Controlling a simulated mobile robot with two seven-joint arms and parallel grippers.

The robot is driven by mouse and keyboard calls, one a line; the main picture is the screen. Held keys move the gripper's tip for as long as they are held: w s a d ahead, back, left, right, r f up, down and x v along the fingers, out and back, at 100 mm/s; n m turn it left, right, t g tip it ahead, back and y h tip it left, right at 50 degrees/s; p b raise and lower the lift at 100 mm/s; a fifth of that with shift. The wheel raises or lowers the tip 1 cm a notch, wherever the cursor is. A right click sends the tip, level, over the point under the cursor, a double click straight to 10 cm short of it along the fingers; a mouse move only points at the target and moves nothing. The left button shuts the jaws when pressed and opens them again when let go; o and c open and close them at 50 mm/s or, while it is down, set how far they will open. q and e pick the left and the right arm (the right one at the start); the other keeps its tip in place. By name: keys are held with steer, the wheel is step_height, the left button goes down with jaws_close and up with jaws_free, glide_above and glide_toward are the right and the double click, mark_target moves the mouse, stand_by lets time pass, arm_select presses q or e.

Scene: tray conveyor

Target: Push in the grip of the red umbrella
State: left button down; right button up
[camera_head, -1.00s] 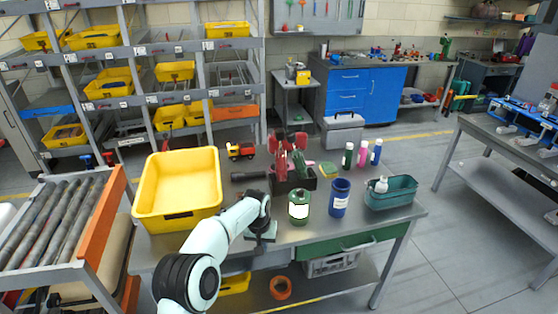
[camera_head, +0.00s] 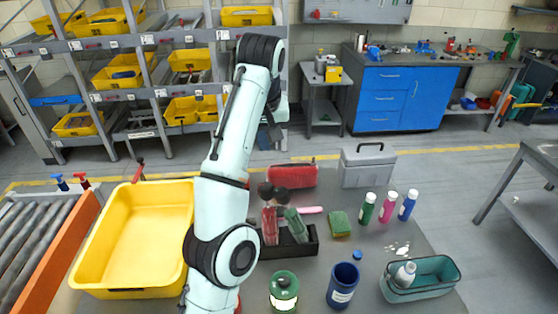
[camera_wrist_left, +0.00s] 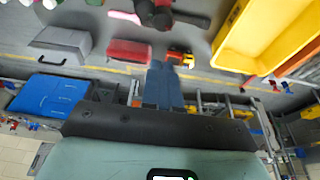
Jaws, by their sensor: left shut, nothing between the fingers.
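The red umbrella (camera_head: 269,226) stands, folded, in a black open holder (camera_head: 313,247) on the table, its dark grip (camera_head: 266,191) on top. A green umbrella (camera_head: 295,225) stands beside it in the holder. My left arm passes in front of the holder's left side. My left gripper (camera_head: 274,133) is raised beyond and above the holder, pointing down, apart from both umbrellas. In the left wrist view its blue-grey fingers (camera_wrist_left: 163,85) are shut and empty; dark grips (camera_wrist_left: 155,12) show at the top edge there. My right gripper is not in view.
A yellow tray (camera_head: 183,220) stands left of my arm. A red box (camera_head: 292,177) and grey toolbox (camera_head: 367,168) lie behind the holder. A green sponge (camera_head: 340,224), small bottles (camera_head: 388,207), a blue cup (camera_head: 343,285), a green canister (camera_head: 284,291) and a teal bin (camera_head: 424,279) stand right and in front.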

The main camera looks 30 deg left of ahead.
arm_select(q)
glide_above(266, 185)
steer(key=s, duration=0.1)
step_height(266, 185, down, 9)
steer(key=shift+s+d+r, duration=0.1)
steer(key=shift+s, duration=0.05)
steer(key=x, duration=0.2)
steer(key=b+x, duration=0.1)
steer(key=shift+s+d+f, duration=0.2)
steer(key=shift+d+f, duration=0.05)
steer(key=shift+f, duration=0.25)
steer(key=shift+s+f, duration=0.2)
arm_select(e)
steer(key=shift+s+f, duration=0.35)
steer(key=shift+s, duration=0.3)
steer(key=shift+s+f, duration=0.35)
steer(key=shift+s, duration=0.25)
arm_select(q)
steer(key=shift+w+f, duration=0.1)
steer(key=shift+w, duration=0.15)
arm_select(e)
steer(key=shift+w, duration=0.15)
